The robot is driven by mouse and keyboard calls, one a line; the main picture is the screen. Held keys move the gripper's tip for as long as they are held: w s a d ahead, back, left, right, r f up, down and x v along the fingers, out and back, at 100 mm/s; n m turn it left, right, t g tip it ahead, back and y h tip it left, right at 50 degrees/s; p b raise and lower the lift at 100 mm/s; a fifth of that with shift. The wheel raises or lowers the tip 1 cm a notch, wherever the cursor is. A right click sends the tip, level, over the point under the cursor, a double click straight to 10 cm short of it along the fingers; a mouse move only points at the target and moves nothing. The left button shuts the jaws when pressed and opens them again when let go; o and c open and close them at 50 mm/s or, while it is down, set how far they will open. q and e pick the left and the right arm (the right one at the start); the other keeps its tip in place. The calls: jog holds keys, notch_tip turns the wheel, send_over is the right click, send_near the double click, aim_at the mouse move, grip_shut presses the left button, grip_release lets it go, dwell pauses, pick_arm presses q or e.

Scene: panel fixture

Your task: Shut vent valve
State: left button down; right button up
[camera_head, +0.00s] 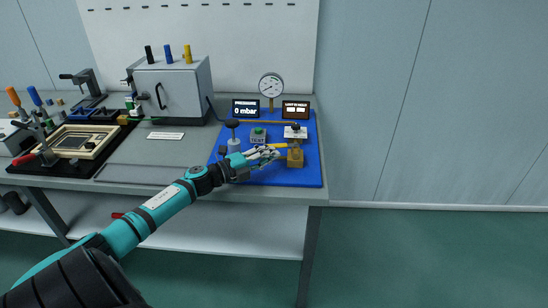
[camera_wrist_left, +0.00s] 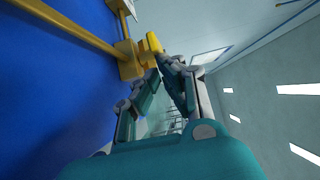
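The vent valve appears to be the brass-yellow block (camera_head: 295,158) at the right of the blue mat, with a yellow lever (camera_head: 279,146) pointing left from it. In the left wrist view, the yellow valve body (camera_wrist_left: 130,68) and a short yellow end piece (camera_wrist_left: 153,43) lie just beyond my fingertips. My left gripper (camera_head: 272,153) is beside the valve, on its left. In the wrist view, the teal fingers (camera_wrist_left: 160,72) converge close to the yellow piece; whether they touch or grip it is unclear. My right gripper is not in view.
On the blue mat (camera_head: 310,178) are a green-button box (camera_head: 258,135), a black-knobbed post (camera_head: 233,135) and a gauge (camera_head: 271,86). One display (camera_head: 245,109) reads 0 mbar; another (camera_head: 295,110) stands right. A grey cabinet (camera_head: 175,88) stands left. Floor right of the bench is clear.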

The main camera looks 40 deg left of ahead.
pick_arm(q)
jog(key=shift+w+a, duration=0.2)
jog(key=shift+a, duration=0.25)
jog(key=shift+w+a, duration=0.15)
jog(key=shift+a, duration=0.15)
dwell(0.3)
